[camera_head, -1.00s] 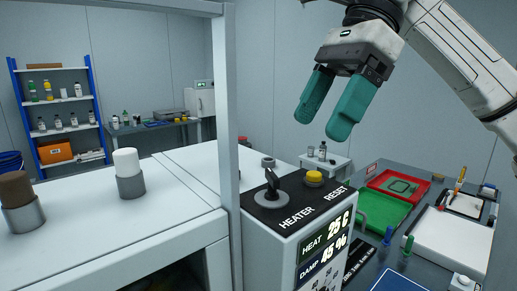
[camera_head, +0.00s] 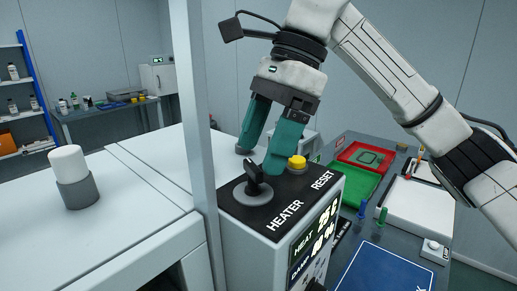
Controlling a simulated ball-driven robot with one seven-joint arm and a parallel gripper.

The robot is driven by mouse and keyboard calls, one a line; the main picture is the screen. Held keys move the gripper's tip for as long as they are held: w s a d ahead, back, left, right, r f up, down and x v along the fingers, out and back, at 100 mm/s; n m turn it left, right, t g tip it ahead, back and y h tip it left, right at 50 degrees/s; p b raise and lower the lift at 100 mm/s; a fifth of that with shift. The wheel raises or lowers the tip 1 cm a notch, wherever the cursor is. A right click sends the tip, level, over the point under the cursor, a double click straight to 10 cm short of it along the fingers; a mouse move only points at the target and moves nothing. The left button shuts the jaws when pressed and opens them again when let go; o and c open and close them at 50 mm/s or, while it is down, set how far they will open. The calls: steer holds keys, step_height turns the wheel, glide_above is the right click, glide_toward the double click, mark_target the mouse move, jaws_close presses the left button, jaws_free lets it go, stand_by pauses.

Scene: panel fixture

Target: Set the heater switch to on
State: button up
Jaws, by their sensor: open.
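The heater switch (camera_head: 254,182) is a black lever on a round grey base, on the black top of the panel box (camera_head: 233,208), above the word HEATER. Its lever leans up and slightly to the left. My gripper (camera_head: 265,160) has two teal fingers, spread apart with nothing seen between them. It points down over the panel, with the right fingertip just behind and right of the lever in the picture. I cannot tell whether it touches the lever. The display (camera_head: 315,240) on the box front reads HEAT and DAMP, with figures partly hard to read.
The yellow RESET button (camera_head: 297,162) stands close to the right finger. A grey upright post (camera_head: 191,120) is just left of the panel. A green tray (camera_head: 356,186), a red tray (camera_head: 366,155) and a white board (camera_head: 415,210) lie on the right-hand table.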

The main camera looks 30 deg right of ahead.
steer(key=shift+x, duration=0.95)
steer(key=c, duration=1)
